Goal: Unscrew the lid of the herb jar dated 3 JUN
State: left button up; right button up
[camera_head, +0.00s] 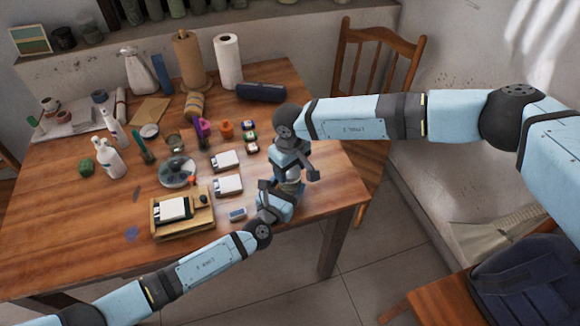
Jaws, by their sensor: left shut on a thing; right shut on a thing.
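A small jar (289,186) is at the right front part of the wooden table, between my two grippers and mostly hidden by them. Its pale lid (293,172) shows a little at the top. My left gripper (284,193) comes in low from the front and is shut on the jar's body. My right gripper (294,168) is above it, pointing down, and is shut on the lid. No date can be read on the jar, and I cannot tell whether the lid has turned.
The wooden table (70,240) holds white boxes (228,185), a wooden tray (183,233), a clear round dish (177,172), small round pots (251,136) and bottles (105,158). A small grey device (237,214) lies left of my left gripper. A wooden chair (378,45) stands behind the table.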

jog(key=shift+r, duration=0.2)
dwell(0.4)
jog(key=shift+r, duration=0.9)
jog(key=shift+r, duration=2)
pick_arm(q)
jog(key=o, duration=1.8)
jog(key=shift+s+a, duration=0.1)
